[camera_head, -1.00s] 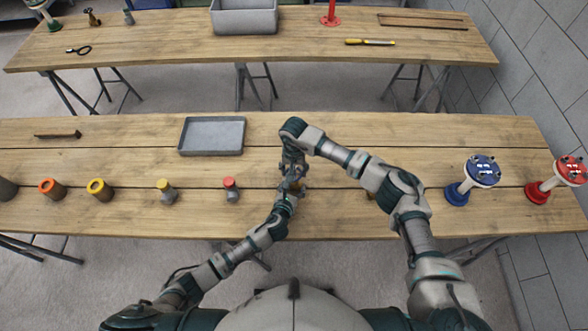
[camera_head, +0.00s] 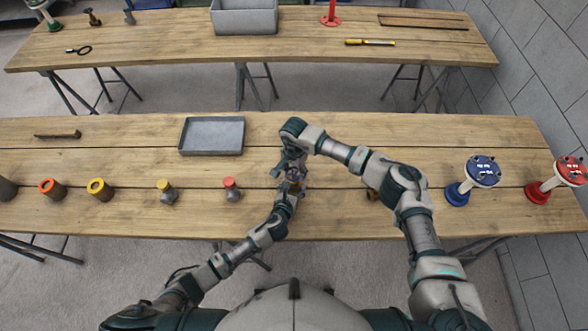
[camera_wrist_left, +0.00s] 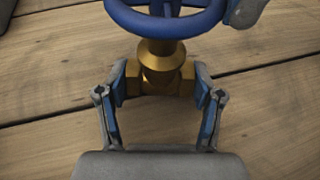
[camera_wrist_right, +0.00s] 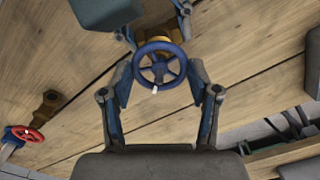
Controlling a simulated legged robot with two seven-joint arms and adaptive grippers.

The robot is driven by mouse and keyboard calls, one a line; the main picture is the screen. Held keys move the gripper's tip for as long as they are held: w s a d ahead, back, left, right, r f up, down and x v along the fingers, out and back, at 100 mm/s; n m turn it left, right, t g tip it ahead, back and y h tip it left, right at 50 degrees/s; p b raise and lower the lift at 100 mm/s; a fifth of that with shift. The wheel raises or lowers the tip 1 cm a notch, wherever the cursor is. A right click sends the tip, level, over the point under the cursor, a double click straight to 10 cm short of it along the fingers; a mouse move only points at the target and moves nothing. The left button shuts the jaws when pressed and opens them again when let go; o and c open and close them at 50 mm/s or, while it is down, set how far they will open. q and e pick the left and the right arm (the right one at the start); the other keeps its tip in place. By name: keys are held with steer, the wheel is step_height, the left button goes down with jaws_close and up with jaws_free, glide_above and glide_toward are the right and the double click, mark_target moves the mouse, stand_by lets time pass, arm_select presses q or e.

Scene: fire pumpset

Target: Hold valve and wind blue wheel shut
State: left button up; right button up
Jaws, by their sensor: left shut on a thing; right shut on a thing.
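The brass valve (camera_wrist_left: 160,72) stands on the near table with its blue wheel (camera_wrist_left: 165,14) on top. In the left wrist view my left gripper (camera_wrist_left: 160,85) is shut on the brass body, one finger on each side below the wheel. My right gripper (camera_wrist_right: 160,82) is shut on the blue wheel, which shows between its fingers in the right wrist view (camera_wrist_right: 159,67). One of its fingertips shows beside the wheel in the left wrist view. In the head view both grippers meet at the valve, and the wheel (camera_head: 293,173) is partly visible.
A grey tray (camera_head: 212,151) lies left of the valve. A blue-wheeled stand (camera_head: 457,194) and a red-wheeled stand (camera_head: 537,193) are at the right. A brass piece (camera_head: 372,194) is partly behind my right arm.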

arm_select(q)
steer(key=shift+d+r, duration=0.1)
steer(key=shift+r, duration=0.05)
arm_select(e)
steer(key=m, duration=0.5)
steer(key=shift+m, duration=0.3)
steer(key=m, duration=0.6)
arm_select(q)
steer(key=shift+d, duration=0.15)
arm_select(e)
steer(key=m, duration=0.6)
steer(key=shift+w+m, duration=0.1)
steer(key=shift+m, duration=0.2)
steer(key=m, duration=1.1)
steer(key=shift+m, duration=0.4)
steer(key=m, duration=0.5)
steer(key=shift+m, duration=0.3)
steer(key=m, duration=0.5)
arm_select(q)
steer(key=shift+a, duration=0.2)
arm_select(e)
steer(key=m, duration=0.5)
steer(key=shift+m, duration=0.4)
